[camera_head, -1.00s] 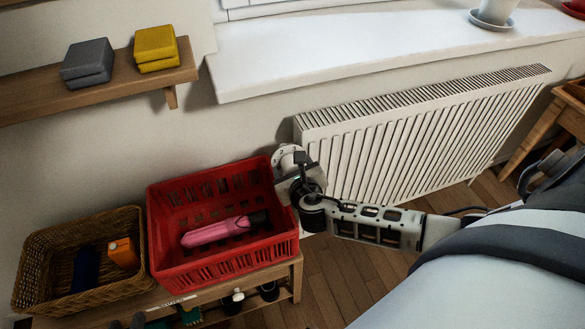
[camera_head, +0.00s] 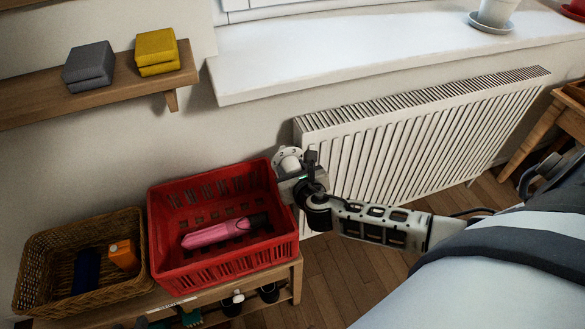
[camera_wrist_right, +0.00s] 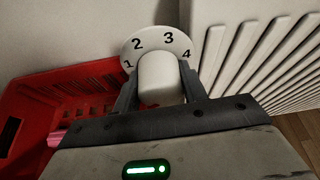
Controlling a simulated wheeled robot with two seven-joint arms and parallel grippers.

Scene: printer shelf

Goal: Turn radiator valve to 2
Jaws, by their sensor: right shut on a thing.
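The radiator valve is a white rounded knob (camera_wrist_right: 160,82) in front of a round white dial (camera_wrist_right: 180,45). The dial shows the black numbers 1, 2, 3 and 4 in the right wrist view. My right gripper (camera_wrist_right: 158,90) is shut on the knob, one finger on each side. No pointer mark on the knob can be made out. In the head view the dial (camera_head: 287,153) is at the radiator's left end, and my right gripper (camera_head: 290,174) partly covers the valve. My left gripper is not in view.
The white radiator (camera_head: 420,140) is right of the valve, under the windowsill (camera_head: 330,50). A red crate (camera_head: 215,262) with a pink item (camera_head: 214,234) stands close left of my gripper. A wicker basket (camera_head: 30,265) is further left.

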